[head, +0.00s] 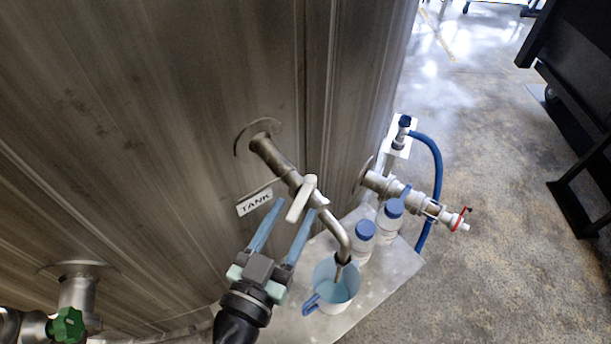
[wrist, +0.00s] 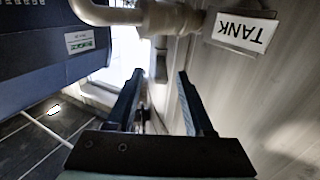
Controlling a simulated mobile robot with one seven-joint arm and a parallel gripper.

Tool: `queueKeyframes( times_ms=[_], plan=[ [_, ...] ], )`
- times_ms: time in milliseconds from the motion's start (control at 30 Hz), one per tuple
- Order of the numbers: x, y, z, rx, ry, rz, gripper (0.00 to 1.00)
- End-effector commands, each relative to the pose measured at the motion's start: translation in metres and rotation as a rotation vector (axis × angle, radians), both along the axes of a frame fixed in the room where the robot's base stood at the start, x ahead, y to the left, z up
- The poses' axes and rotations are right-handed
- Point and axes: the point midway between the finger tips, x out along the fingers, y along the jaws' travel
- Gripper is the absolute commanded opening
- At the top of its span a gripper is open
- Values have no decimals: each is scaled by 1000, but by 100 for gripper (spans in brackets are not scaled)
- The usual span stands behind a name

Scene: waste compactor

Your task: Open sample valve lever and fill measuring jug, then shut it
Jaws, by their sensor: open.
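A steel sample tap (head: 272,158) comes out of the tank wall and bends down as a spout. Its pale valve lever (head: 301,200) slants across the pipe, down and to the left. A measuring jug (head: 336,287) with a blue handle stands upright with the spout's end at its mouth; I cannot tell its liquid level. My gripper (head: 294,207) is open, its two blue-grey fingers pointing up towards the lever. In the wrist view the lever (wrist: 161,64) shows between the fingertips, with no clear contact.
Two blue-capped bottles (head: 363,243) (head: 390,216) stand beside the jug on a metal shelf (head: 396,268). A second valve with a red ring (head: 457,220) and a blue hose (head: 437,165) are to the right. A TANK sign (head: 255,202) is left of the lever. A green-handled valve (head: 67,325) is lower left.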

Motion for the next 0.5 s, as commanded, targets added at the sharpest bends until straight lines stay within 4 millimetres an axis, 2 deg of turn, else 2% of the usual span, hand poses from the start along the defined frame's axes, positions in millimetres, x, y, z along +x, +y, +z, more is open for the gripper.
queueKeyframes(
  times_ms=[33, 200, 500],
  plan=[
    [11, -6, 6, -1, -1, -4, 52],
    [38, -17, 4, 1, 0, -2, 52],
    [58, -25, 1, 1, 0, -1, 52]
  ],
)
